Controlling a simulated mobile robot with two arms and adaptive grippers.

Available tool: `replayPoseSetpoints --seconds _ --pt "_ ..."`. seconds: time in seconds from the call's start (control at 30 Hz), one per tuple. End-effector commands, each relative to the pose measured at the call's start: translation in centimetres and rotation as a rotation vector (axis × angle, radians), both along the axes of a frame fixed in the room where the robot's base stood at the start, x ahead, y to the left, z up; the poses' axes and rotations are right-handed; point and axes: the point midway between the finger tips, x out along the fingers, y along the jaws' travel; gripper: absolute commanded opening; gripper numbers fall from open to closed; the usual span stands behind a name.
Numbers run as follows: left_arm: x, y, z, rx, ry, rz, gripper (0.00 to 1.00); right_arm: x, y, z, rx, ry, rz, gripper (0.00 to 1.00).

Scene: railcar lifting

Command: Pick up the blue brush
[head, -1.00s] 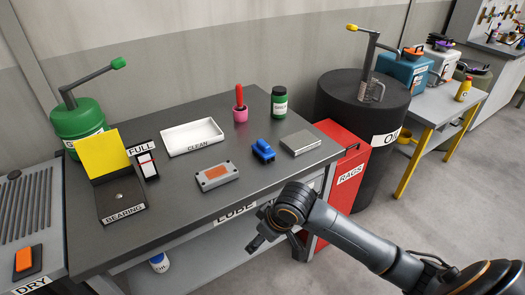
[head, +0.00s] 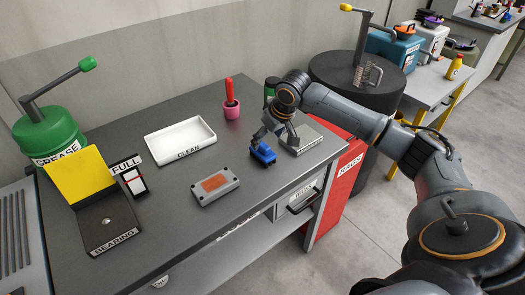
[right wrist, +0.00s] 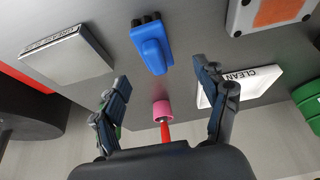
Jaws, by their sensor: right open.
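The blue brush (head: 263,154) lies on the dark table, left of a flat silver box. In the right wrist view the blue brush (right wrist: 152,48) sits beyond the fingertips, roughly centred between them, with its dark end at the top. My right gripper (head: 275,137) is open and empty, just above and behind the brush. In the right wrist view its two fingers (right wrist: 160,78) are spread wide and do not touch the brush. My left gripper is not in view.
The silver box (head: 318,143) lies close under the right gripper. A pink cup with a red handle (head: 232,111) and a white CLEAN tray (head: 150,147) stand left. A grey block with an orange top (head: 207,195) is in front. A green bottle is partly hidden behind my wrist.

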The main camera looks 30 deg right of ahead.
Motion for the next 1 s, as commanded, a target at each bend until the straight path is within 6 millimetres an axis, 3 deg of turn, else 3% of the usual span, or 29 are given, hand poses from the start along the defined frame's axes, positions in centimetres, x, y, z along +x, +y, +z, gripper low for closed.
replayPoseSetpoints --seconds 0.13,0.33,0.43,0.63,0.9,1.0 --pt "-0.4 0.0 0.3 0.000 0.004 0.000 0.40 0.8 0.1 -1.7 0.002 0.000 0.000 0.74" --pt "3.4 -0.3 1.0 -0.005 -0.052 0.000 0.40 1.3 -0.1 -3.0 0.000 0.001 0.000 0.74" --pt "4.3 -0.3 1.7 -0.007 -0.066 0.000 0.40 1.9 -0.4 -4.3 0.001 0.002 -0.001 0.74" --pt "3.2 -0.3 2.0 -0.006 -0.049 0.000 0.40 2.8 -0.5 -6.7 0.000 0.000 0.000 0.74" --pt "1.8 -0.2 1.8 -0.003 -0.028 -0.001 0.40 3.0 -0.5 -7.1 -0.002 -0.001 0.001 0.74" --pt "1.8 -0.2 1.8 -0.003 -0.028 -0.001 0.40 3.0 -0.5 -7.1 -0.001 -0.002 0.001 0.55"
